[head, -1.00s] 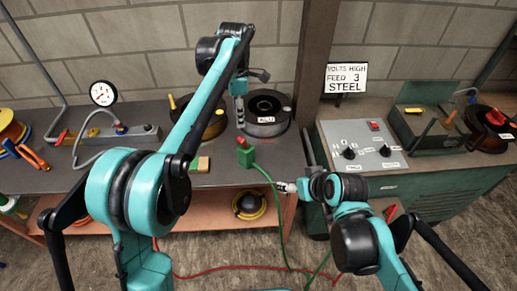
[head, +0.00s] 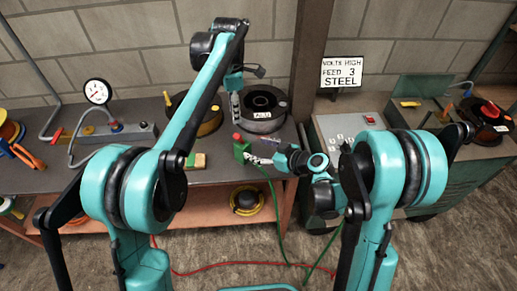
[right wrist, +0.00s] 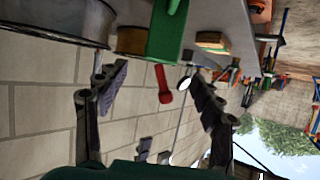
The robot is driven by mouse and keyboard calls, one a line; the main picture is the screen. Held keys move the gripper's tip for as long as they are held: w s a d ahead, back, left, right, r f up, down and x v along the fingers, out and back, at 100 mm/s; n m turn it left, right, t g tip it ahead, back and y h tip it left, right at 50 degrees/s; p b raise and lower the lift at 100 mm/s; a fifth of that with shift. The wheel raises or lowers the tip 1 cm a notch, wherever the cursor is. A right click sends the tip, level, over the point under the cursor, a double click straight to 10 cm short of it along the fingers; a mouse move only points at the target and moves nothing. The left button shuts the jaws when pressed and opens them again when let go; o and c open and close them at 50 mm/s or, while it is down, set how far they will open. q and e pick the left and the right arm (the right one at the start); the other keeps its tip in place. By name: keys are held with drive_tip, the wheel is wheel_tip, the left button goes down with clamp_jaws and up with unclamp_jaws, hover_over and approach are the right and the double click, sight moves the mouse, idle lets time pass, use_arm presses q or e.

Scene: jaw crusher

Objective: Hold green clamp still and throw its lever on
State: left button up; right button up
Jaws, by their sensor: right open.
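The green clamp (head: 242,151) stands at the front edge of the grey bench, its red lever (head: 237,137) sticking up on top. In the right wrist view, which is turned upside down, the clamp's green body (right wrist: 181,28) is at the top and the red lever (right wrist: 163,84) points down from it. My right gripper (head: 255,159) is just right of the clamp in the head view. Its fingers (right wrist: 161,95) are open, apart on either side of the lever, with nothing held. My left gripper (head: 236,106) hangs above the clamp, seen edge-on, so its opening is unclear.
A spool (head: 264,110) stands behind the clamp, and a yellowish spool (head: 197,113) is to its left. A small wooden block (head: 197,161) lies left of the clamp. A green cable runs from the clamp to the floor. A control panel cabinet (head: 345,127) is at right.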

sight(246, 145)
drive_tip(key=x, duration=0.8)
